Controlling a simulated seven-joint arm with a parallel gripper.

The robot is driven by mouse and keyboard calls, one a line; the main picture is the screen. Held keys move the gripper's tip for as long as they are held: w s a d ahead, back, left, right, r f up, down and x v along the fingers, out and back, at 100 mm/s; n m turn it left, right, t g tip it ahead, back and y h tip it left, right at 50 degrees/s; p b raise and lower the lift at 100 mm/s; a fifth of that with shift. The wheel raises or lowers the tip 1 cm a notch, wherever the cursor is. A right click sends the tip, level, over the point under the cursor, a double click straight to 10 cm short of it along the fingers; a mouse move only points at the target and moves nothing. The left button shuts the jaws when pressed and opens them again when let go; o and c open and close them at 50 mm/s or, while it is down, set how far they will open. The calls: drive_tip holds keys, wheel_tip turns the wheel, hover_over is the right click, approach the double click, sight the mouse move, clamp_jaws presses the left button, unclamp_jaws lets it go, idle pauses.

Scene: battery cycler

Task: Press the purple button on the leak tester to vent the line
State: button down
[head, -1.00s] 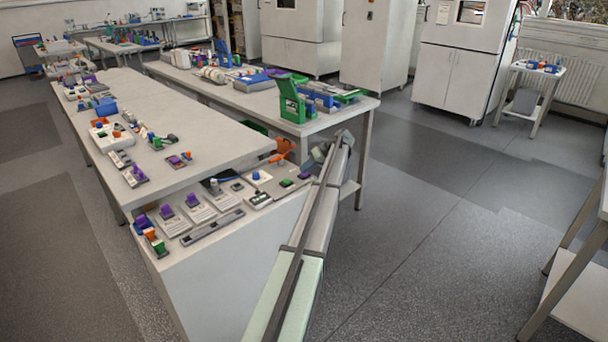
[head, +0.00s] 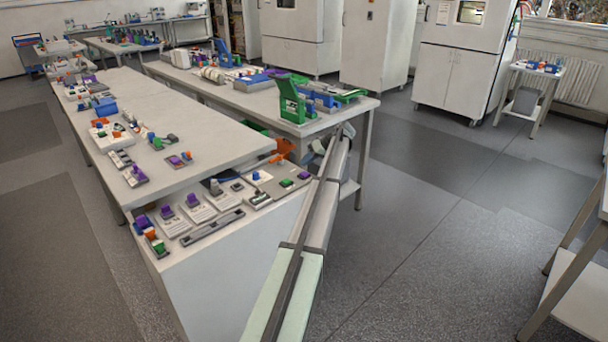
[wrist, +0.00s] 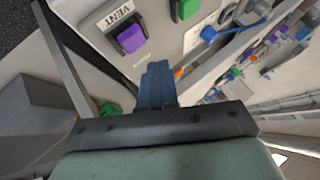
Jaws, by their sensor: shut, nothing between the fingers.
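The leak tester (wrist: 160,14) shows at the top of the wrist view as a light panel with a label reading VENT. Its purple button (wrist: 131,38) sits in a dark surround beside that label. A green button (wrist: 186,9) is to its right. My gripper (wrist: 158,68) is shut and empty, its blue fingers together just below and right of the purple button in the picture, apart from it. In the head view the tester (head: 268,190) lies at the right end of the near bench, with the purple button (head: 304,175) beside my arm. My fingertips cannot be made out there.
Other devices with purple buttons (head: 192,200) stand close by on the same bench. A green fixture (head: 294,104) stands on the bench behind. Open floor lies to the right.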

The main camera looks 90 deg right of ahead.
sight(306, 173)
drive_tip(key=shift+r, duration=1.65)
